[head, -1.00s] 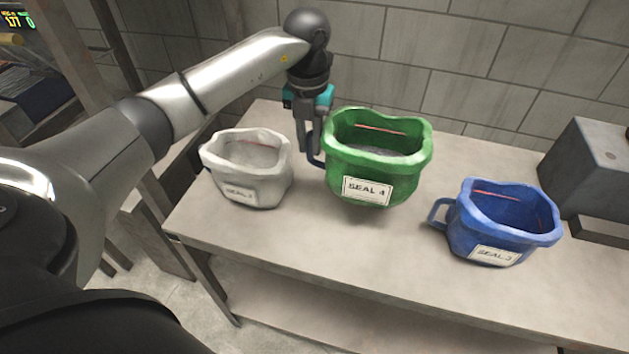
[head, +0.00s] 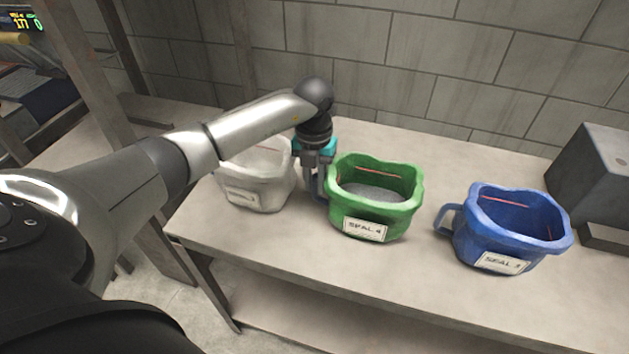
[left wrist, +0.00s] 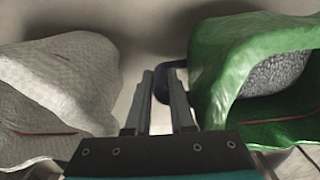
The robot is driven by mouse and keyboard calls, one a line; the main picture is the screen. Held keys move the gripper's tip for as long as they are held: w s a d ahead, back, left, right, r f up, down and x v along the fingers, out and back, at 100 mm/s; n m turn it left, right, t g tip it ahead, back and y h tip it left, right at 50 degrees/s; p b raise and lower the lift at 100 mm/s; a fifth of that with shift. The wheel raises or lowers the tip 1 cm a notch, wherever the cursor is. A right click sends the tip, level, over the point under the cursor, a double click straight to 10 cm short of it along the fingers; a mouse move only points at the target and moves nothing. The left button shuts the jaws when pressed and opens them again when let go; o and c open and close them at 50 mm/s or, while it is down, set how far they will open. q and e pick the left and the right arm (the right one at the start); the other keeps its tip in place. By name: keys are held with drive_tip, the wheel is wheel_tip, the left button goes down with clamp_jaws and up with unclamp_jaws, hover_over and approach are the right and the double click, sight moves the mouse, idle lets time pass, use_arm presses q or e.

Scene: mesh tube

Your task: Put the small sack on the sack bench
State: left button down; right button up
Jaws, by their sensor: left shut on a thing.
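The green sack (head: 372,213), labelled "SEAL 4" and holding grey grains, stands upright on the bench (head: 330,262), seemingly resting on its top. My left gripper (head: 316,194) points down at its left side and is shut on its dark handle. The left wrist view shows the fingers (left wrist: 161,85) at that handle, with the green sack (left wrist: 218,75) to the right. A white sack (head: 262,185) stands just left of the gripper, partly hidden by my arm; it also shows in the wrist view (left wrist: 65,85). My right gripper is out of view.
A blue sack (head: 510,225) with a handle on its left stands to the right, with a clear gap from the green one. A grey box (head: 600,175) is at the right end. A tiled wall (head: 400,65) rises behind the bench.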

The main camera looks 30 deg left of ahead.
use_arm(q)
drive_tip(key=c, duration=0.8)
unclamp_jaws()
drive_tip(key=shift+f, duration=0.1)
wheel_tip(320, 180, up, 12)
drive_tip(key=shift+s+r+p, duration=0.1)
drive_tip(key=shift+r+p, duration=0.05)
drive_tip(key=shift+p, duration=0.65)
